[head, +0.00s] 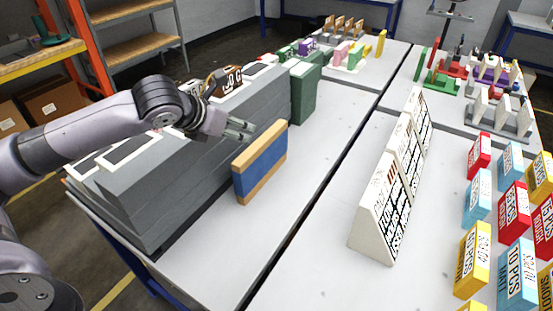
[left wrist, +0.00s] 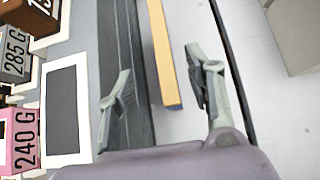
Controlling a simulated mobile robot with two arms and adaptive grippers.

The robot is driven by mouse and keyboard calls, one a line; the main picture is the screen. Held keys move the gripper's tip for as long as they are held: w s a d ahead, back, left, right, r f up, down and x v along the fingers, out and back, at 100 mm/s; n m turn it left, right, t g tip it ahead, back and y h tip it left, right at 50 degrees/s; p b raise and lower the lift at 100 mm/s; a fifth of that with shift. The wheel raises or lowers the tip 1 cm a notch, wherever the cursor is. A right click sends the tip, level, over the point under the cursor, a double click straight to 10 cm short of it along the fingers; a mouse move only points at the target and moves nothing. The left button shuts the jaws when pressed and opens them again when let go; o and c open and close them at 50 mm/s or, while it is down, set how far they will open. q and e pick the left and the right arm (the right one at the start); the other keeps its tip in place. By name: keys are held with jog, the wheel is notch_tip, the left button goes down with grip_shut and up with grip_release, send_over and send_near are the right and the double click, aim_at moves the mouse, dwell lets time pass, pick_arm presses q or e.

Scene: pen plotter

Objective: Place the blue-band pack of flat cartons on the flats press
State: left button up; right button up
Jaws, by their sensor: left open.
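The blue-band pack (head: 260,164) stands upright on edge on the white table, tan with a wide blue band around its middle. My left gripper (head: 248,131) is open just above and left of its upper edge. In the left wrist view the pack shows as a narrow tan edge (left wrist: 164,52) between the two spread fingers of the left gripper (left wrist: 160,68), with gaps on both sides. I cannot see contact. I cannot tell for sure which thing is the flats press. My right gripper is not in view.
A long grey stepped unit (head: 235,115) stands left of the pack, with a green box (head: 305,92) at its far end. White printed panels (head: 395,185) stand to the right. Colored boxes (head: 477,195) fill the far right. The table in front of the pack is clear.

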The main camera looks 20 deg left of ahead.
pick_arm(q)
send_near(261, 141)
jog(key=shift+w+a, duration=0.1)
jog(key=shift+a, duration=0.2)
jog(key=x, duration=0.4)
jog(key=shift+w+d+f, duration=0.1)
jog(key=shift+w+f, duration=0.05)
jog(key=shift+x, duration=0.85)
jog(key=x, duration=0.4)
jog(key=shift+w+d+f+p, duration=0.1)
jog(key=shift+d+f+p, duration=0.1)
jog(key=shift+p, duration=0.15)
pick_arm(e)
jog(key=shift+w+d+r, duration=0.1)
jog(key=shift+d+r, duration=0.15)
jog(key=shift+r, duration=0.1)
pick_arm(q)
jog(key=shift+c, duration=0.5)
grip_shut()
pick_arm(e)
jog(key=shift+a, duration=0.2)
